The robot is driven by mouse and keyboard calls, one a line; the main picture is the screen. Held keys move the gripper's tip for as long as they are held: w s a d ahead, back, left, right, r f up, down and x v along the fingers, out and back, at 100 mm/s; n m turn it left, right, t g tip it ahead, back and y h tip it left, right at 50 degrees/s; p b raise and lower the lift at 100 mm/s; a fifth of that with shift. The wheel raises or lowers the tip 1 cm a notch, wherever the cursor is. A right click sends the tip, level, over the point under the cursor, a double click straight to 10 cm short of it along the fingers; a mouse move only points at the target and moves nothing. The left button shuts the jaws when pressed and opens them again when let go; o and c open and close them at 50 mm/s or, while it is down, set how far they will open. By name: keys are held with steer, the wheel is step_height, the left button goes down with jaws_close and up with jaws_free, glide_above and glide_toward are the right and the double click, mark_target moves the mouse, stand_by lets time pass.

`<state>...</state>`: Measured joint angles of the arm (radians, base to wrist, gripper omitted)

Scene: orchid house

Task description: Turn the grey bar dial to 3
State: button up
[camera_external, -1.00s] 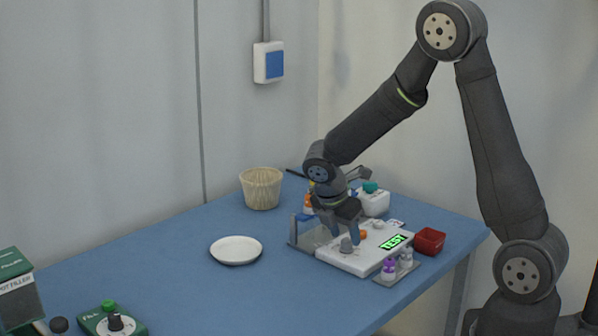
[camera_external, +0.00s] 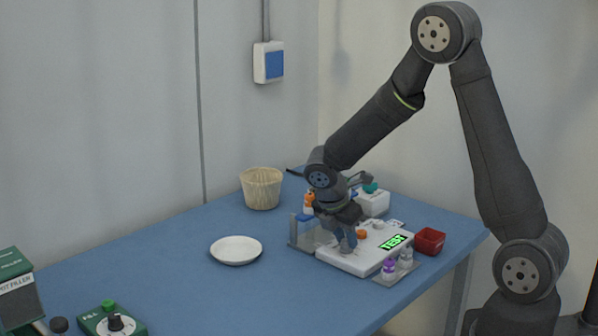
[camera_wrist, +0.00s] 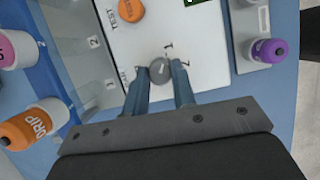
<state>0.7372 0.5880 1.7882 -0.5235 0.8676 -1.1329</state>
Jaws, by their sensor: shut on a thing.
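The grey dial (camera_wrist: 158,70) is on the white panel, between my fingertips in the wrist view. A pale line shows on its top. The digits 1 and 2 are printed close by, above and to the right of it; other marks are hidden or unclear. My gripper (camera_external: 348,246) is down at the panel. In the wrist view my gripper (camera_wrist: 159,68) is shut on the dial, one finger on either side. In the outside view the fingers mostly hide the dial.
A rack with an orange-capped DRIP bottle (camera_wrist: 32,125) stands left of the panel, and purple-capped vials (camera_external: 389,267) stand at its right. A red tray (camera_external: 429,240), white plate (camera_external: 236,250) and ribbed pot (camera_external: 262,188) are around. The table's left middle is clear.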

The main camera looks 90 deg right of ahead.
steer(key=shift+m, duration=0.3)
steer(key=m+y, duration=0.1)
steer(key=m, duration=0.2)
steer(key=m+g+y, duration=0.1)
steer(key=m, duration=0.2)
steer(key=shift+w+d, duration=0.1)
steer(key=shift+d, duration=0.05)
steer(key=m+y, duration=0.1)
steer(key=m, duration=0.2)
steer(key=m+y, duration=0.2)
steer(key=m, duration=0.2)
steer(key=shift+d+m, duration=0.2)
steer(key=shift+m, duration=0.1)
steer(key=m, duration=0.2)
steer(key=m+t+y, duration=0.1)
steer(key=m, duration=0.1)
steer(key=shift+d+m+y, duration=0.1)
steer(key=shift+m+y, duration=0.2)
steer(key=shift+s+m+t+y, duration=0.15)
steer(key=shift+m+t, duration=0.25)
steer(key=shift+m, duration=0.55)
steer(key=shift+s+m+t+y, duration=0.15)
steer(key=shift+m+t, duration=0.25)
steer(key=shift+m, duration=0.55)
steer(key=shift+w+m, duration=0.1)
steer(key=shift+m, duration=0.2)
steer(key=o, duration=1)
